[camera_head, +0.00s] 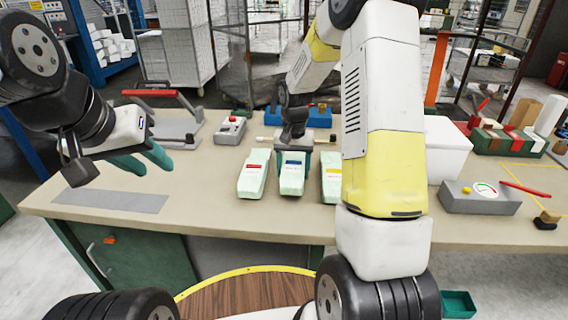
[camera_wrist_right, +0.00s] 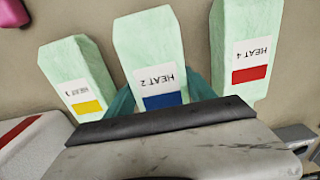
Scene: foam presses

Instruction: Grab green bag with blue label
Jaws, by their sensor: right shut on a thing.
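Three pale green bags lie in a row on the bench. The bag with the blue label (camera_head: 292,181) is in the middle, and it also shows in the right wrist view (camera_wrist_right: 153,50), marked HEAT 2. My right gripper (camera_head: 295,152) is over its far end; in the wrist view its teal fingers lie on both sides of this bag, shut on it. The red-label bag (camera_head: 251,183) is to its left and the yellow-label bag (camera_head: 331,187) to its right in the head view. My left gripper (camera_head: 143,161) is open and empty, above the bench's left side.
A grey mat (camera_head: 110,201) lies at the bench's front left. A grey box with a red button (camera_head: 229,130) and a red-handled press (camera_head: 170,118) stand behind. A gauge box (camera_head: 480,198) is at the right. My right arm hides part of the bench.

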